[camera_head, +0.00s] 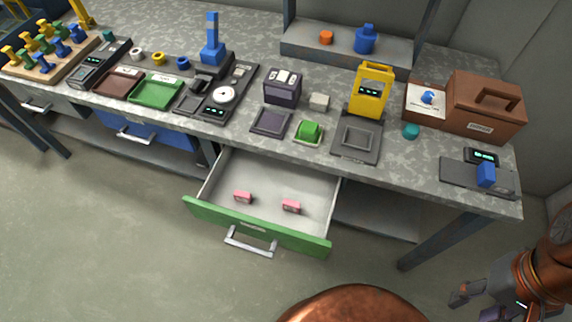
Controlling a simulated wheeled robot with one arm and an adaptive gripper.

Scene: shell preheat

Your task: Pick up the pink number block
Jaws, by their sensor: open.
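Two small pink blocks lie in the open drawer (316,230) with the green front. One pink block (243,197) is on the left of the drawer floor, and the other pink block (291,207) is nearer the right. Any number on them is too small to read. My gripper (463,294) is at the bottom right, well to the right of the drawer and below the bench. It is open and appears empty. Part of it runs close to the picture's lower edge.
The drawer sticks out below the bench edge. A bench leg (433,243) stands between drawer and gripper. Open floor lies in front.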

